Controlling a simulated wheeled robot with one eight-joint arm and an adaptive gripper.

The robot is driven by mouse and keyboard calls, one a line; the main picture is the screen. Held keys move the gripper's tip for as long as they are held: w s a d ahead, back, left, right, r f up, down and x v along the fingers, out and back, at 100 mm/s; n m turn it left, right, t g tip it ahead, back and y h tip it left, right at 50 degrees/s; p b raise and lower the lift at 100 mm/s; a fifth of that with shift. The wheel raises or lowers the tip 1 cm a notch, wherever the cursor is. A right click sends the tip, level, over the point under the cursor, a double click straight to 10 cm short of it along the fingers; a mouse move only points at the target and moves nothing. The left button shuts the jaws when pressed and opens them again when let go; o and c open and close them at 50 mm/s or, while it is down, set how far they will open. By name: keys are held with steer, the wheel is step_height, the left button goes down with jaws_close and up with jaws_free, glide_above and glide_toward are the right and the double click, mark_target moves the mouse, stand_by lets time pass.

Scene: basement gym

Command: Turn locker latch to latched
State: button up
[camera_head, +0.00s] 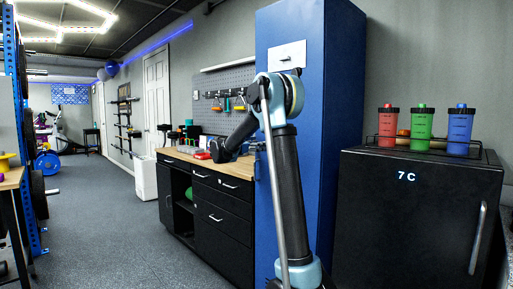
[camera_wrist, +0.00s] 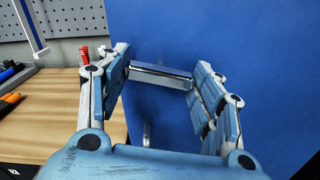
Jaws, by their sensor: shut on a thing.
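The tall blue locker (camera_head: 343,110) stands right of the wooden bench in the head view. Its flat blue face (camera_wrist: 250,60) fills much of the wrist view. A silver bar, the latch handle (camera_wrist: 160,74), lies nearly level across that face, tilted slightly down to the right. My gripper (camera_wrist: 162,78) is shut on it, one finger at each end. A smaller silver piece (camera_wrist: 147,134) shows below, partly hidden by my gripper.
The bench (camera_head: 178,157) with dark drawers adjoins the locker on the left; tools lie on its top (camera_wrist: 50,110). A black fridge (camera_head: 420,225) with red, green and blue bottles stands on the right. The floor (camera_head: 110,230) at left is open.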

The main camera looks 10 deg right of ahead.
steer(key=shift+m, duration=7.6)
steer(key=shift+f, duration=0.1)
steer(key=o, duration=1.1)
steer(key=shift+c, duration=0.2)
steer(key=v, duration=1.2)
